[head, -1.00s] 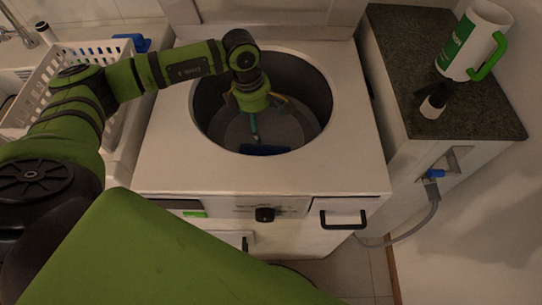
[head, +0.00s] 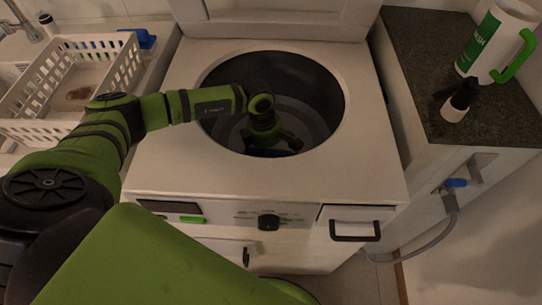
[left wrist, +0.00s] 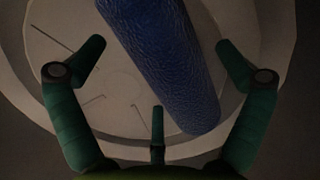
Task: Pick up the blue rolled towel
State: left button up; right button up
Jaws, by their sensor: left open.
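The blue rolled towel (left wrist: 165,60) lies on the floor of the washing machine drum. In the left wrist view it runs from the top edge down to the right, between the spread fingers. In the head view only a dark blue sliver (head: 262,152) shows below my gripper, by the opening's front rim. My left gripper (head: 270,146) is down inside the drum, over the towel. It also fills the left wrist view (left wrist: 160,60), open, with the fingers apart on both sides of the towel. I cannot tell any contact. My right gripper is not in view.
The white washer top (head: 165,160) surrounds the round drum opening (head: 320,85). A white basket (head: 75,75) stands at the left with a blue item (head: 140,38) behind it. A detergent jug (head: 495,40) and a small black-and-white bottle (head: 458,103) stand on the dark counter (head: 415,60).

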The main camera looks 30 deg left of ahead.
pick_arm(q)
jog(key=c, duration=1.2)
